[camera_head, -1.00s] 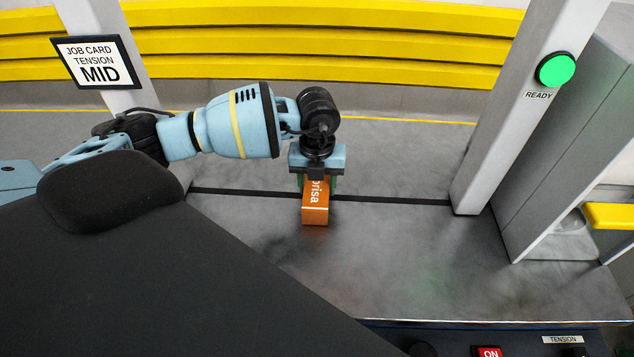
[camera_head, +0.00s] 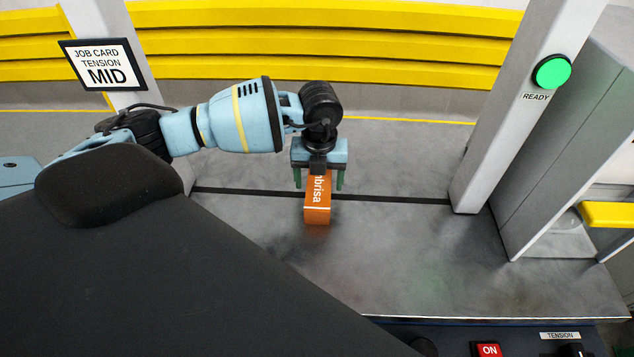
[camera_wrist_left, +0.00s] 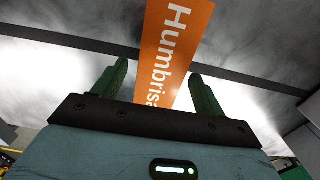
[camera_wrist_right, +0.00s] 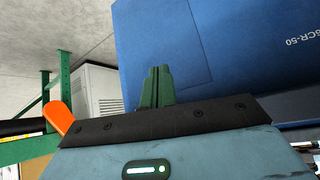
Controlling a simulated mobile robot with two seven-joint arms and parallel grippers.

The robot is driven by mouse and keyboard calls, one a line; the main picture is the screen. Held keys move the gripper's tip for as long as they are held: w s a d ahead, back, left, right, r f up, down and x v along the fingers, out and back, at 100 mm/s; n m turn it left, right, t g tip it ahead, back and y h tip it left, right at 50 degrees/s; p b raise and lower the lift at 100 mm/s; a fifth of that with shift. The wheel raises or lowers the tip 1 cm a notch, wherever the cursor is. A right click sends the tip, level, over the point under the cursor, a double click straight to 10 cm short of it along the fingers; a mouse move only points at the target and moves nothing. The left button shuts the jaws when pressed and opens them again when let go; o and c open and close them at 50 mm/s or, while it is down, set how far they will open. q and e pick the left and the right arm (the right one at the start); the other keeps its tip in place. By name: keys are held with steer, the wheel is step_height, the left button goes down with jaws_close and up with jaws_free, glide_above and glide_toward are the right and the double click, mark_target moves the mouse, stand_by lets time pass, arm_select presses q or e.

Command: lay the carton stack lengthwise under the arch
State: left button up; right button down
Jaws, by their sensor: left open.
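The carton stack (camera_head: 317,208) is an orange block with white lettering. It lies on the metal table between the two posts of the arch and crosses the dark strip, its long side pointing toward me. It also shows in the left wrist view (camera_wrist_left: 174,48), reading "Humbrisa". My left gripper (camera_head: 320,185) is open above the stack, with one green finger on each side and a gap to it; the fingers also show in the left wrist view (camera_wrist_left: 157,88). The stack's far end is hidden under the gripper. My right gripper (camera_wrist_right: 156,85) shows only in its wrist view, fingers together and empty.
The arch's right post (camera_head: 515,120) carries a green READY button (camera_head: 552,71). The left post (camera_head: 112,50) bears a job card (camera_head: 102,65) reading TENSION MID. A red ON button (camera_head: 487,350) sits at the front edge. The table right of the stack is clear. A blue surface (camera_wrist_right: 220,45) is near my right gripper.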

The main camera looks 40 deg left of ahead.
mark_target(320, 182)
arm_select(q)
step_height(320, 182, up, 8)
steer(key=p, duration=0.2)
steer(key=shift+w+r+p, duration=0.1)
steer(key=shift+r+p, duration=0.05)
steer(key=shift+p, duration=0.25)
step_height(320, 182, up, 2)
steer(key=shift+r, duration=0.1)
arm_select(e)
steer(key=shift+t, duration=0.6)
steer(key=w+r, duration=0.2)
steer(key=w+d+r, duration=0.1)
steer(key=r, duration=0.1)
steer(key=shift+w+r, duration=0.25)
steer(key=shift+w, duration=0.15)
steer(key=shift+a+r, duration=0.1)
steer(key=shift+a, duration=0.05)
